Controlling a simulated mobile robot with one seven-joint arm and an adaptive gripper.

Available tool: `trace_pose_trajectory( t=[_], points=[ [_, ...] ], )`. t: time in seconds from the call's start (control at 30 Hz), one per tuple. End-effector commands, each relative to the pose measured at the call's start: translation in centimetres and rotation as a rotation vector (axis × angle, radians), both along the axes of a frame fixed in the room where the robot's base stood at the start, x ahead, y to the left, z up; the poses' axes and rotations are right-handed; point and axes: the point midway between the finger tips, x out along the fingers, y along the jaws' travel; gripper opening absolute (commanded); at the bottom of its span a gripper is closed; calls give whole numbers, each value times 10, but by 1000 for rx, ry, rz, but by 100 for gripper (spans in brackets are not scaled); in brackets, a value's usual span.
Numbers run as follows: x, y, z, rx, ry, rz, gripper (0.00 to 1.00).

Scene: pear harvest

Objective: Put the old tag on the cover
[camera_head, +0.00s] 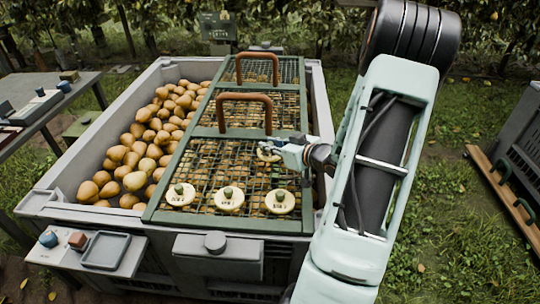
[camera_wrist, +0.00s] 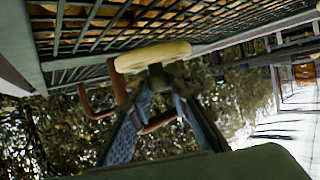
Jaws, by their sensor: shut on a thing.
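The cover (camera_head: 235,131) is a green mesh lid with two brown handles, lying over the right part of a grey bin of pears. Three round cream tags with green knobs sit in a row at its near edge: left (camera_head: 173,198), middle (camera_head: 229,206), right (camera_head: 280,208). My gripper (camera_head: 279,152) is over the cover's right side, shut on another round cream tag (camera_head: 267,156). In the wrist view the held tag (camera_wrist: 152,55) is between my fingertips, close to the mesh (camera_wrist: 100,25); I cannot tell if they touch. No marking is legible on it.
The grey bin (camera_head: 50,203) has pears (camera_head: 135,160) exposed on its left. A side shelf with an empty tray (camera_head: 106,251) is at front left. A table (camera_head: 50,105) stands at left. The brown handles (camera_head: 245,98) stick up from the cover.

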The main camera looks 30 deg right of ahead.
Motion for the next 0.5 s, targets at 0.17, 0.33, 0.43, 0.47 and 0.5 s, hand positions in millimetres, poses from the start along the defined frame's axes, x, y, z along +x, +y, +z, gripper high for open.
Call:
trace_pose_trajectory(
  t=[0.17, 0.33, 0.43, 0.47, 0.5],
  points=[
    [-1, 0, -25, 1, 0, 0, 0],
    [-1, 0, -25, 1, 0, 0, 0],
    [-1, 0, -24, 1, 0, 0, 0],
    [-1, 0, -24, 1, 0, 0, 0],
    [-1, 1, -25, 1, 0, 0, 0]
  ],
)
